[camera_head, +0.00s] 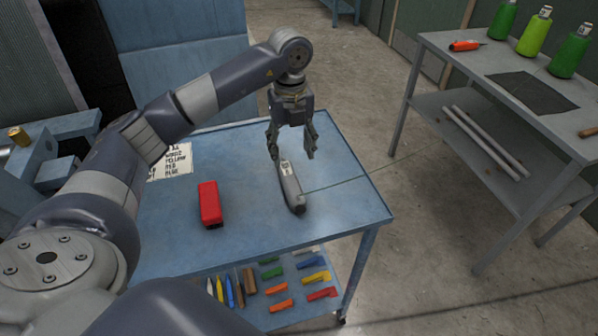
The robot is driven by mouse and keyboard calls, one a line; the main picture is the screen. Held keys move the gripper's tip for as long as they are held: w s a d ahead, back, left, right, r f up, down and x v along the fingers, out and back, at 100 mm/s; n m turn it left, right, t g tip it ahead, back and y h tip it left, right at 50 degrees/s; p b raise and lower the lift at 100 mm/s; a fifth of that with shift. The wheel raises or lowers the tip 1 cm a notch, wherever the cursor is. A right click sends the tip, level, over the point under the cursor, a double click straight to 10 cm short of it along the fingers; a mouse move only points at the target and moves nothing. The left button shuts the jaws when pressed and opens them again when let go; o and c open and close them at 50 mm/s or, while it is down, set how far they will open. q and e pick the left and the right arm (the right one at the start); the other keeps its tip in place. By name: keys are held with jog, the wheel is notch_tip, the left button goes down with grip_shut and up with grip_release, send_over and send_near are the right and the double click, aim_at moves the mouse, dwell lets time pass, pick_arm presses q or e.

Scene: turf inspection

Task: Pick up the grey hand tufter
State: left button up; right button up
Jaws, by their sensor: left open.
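The grey hand tufter (291,192) lies on the blue table, a slim grey body with a pale label near its far end. Its near end points toward the table's front edge. My left gripper (292,156) is open, pointing down over the far end of the tufter, with one finger on each side of it in the picture. I cannot tell whether the fingers touch it. My right gripper is not in view.
A red block-like object (209,204) lies left of the tufter on the blue table (250,246). A printed sheet (174,162) lies behind it. A lower shelf holds several coloured tools. A grey bench (447,72) with green bottles stands at the right.

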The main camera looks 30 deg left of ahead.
pick_arm(q)
send_over(290, 177)
notch_tip(290, 177, down, 4)
jog(key=shift+s+f+p, duration=0.1)
jog(key=shift+s+p, duration=0.05)
jog(key=shift+p, duration=0.25)
jog(key=shift+f, duration=0.25)
notch_tip(290, 177, down, 5)
jog(key=shift+r+p, duration=0.1)
jog(key=shift+p, duration=0.95)
jog(key=c, duration=1.2)
grip_shut()
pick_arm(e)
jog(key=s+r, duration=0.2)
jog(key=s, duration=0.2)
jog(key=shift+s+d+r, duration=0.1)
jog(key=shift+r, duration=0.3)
pick_arm(q)
jog(key=shift+c, duration=0.7)
grip_release()
